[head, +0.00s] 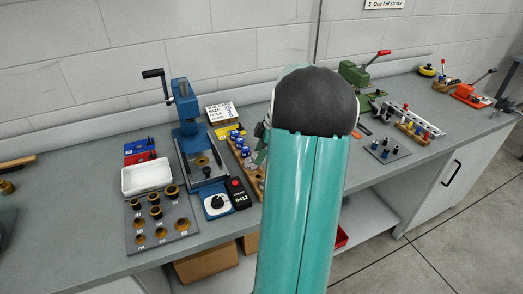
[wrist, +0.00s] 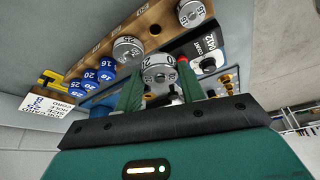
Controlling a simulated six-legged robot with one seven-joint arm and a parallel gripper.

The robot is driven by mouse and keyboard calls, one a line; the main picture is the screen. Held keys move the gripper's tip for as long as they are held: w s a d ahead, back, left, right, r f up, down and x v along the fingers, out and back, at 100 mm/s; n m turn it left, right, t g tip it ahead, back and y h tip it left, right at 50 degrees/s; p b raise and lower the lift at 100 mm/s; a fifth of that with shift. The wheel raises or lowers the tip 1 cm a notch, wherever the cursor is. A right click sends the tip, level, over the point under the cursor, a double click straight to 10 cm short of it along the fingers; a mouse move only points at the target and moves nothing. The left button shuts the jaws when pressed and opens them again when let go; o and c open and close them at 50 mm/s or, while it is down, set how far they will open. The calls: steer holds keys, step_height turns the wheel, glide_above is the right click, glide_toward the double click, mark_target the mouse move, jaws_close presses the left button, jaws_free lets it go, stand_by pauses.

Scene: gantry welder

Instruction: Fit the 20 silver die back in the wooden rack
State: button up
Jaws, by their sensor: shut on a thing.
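My gripper (wrist: 160,92) is shut on a silver die (wrist: 158,70), a round knurled piece with a number that looks like 20, upside down in the wrist view. The wooden rack (wrist: 92,58) runs diagonally behind the die. It holds a silver die marked 25 (wrist: 128,48) and another silver die (wrist: 190,13) at its far end. A dark empty hole (wrist: 155,29) shows between them. The held die overlaps the rack in the picture; I cannot tell whether it touches. In the head view, the rack (head: 244,158) is partly behind my arm, which mostly hides the gripper.
Several blue numbered pieces (wrist: 104,77) stand at the rack's other end, near a white sign (wrist: 48,106). In the head view, a blue press (head: 190,120), a black-and-red box (head: 238,193) and a plate of black-and-brass rings (head: 160,222) stand left of the rack.

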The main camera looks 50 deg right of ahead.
steer(key=shift+f, duration=2.35)
steer(key=shift+f, duration=0.75)
steer(key=o, duration=1.3)
steer(key=shift+w, duration=0.1)
steer(key=v, duration=1.4)
steer(key=shift+s, duration=0.2)
